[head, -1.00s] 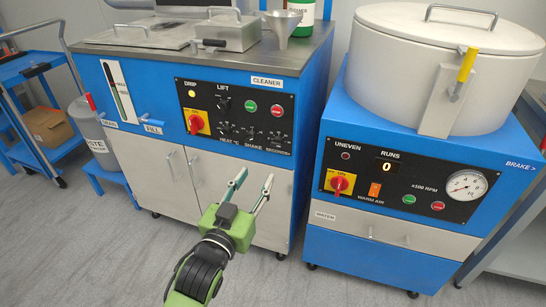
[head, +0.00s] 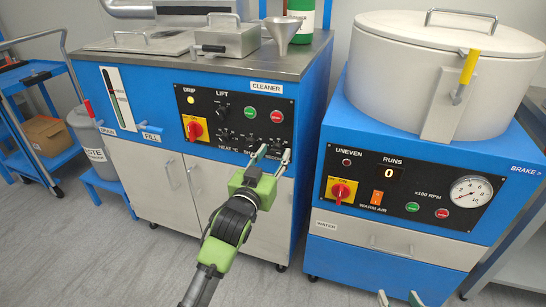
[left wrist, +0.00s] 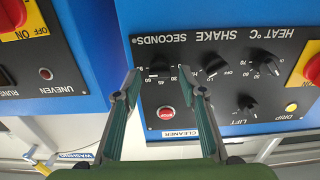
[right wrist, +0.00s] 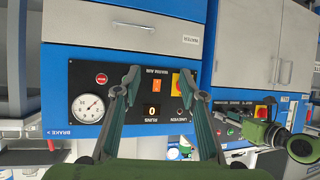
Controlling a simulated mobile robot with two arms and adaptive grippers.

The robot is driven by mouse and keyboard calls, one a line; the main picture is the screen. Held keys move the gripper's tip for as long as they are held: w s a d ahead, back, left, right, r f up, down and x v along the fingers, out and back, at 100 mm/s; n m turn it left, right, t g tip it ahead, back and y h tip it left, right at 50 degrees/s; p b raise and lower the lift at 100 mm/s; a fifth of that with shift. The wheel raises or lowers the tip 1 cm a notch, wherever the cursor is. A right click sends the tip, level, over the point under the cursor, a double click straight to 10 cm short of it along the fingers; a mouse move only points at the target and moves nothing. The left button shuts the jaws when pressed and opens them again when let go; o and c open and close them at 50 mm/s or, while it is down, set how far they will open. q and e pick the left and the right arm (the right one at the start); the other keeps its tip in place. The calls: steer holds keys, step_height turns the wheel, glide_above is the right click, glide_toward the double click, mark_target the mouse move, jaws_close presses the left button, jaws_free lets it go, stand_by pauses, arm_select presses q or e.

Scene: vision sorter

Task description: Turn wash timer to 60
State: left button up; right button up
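The wash timer is the dark knob under the SECONDS label (left wrist: 160,72) on the cleaner's black panel. It shows upside down in the left wrist view, with numbers around it; its exact setting is too small to tell. My left gripper (left wrist: 161,78) is open, its fingertips apart on either side of the knob in that view. I cannot tell whether they touch the knob or panel. In the head view my left gripper (head: 274,154) covers the timer. My right gripper (right wrist: 158,77) is open and empty, facing the spinner's panel; its fingertips (head: 400,299) show at the head view's bottom edge.
The red stop button (left wrist: 167,112) sits close to the left gripper's fingers. The SHAKE knob (left wrist: 211,67) and HEAT knob (left wrist: 263,64) are beside the timer. The spinner (head: 400,200) stands to the right of the cleaner (head: 190,200). Floor in front is clear.

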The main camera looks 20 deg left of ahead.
arm_select(q)
steer(key=shift+c, duration=0.5)
jaws_close()
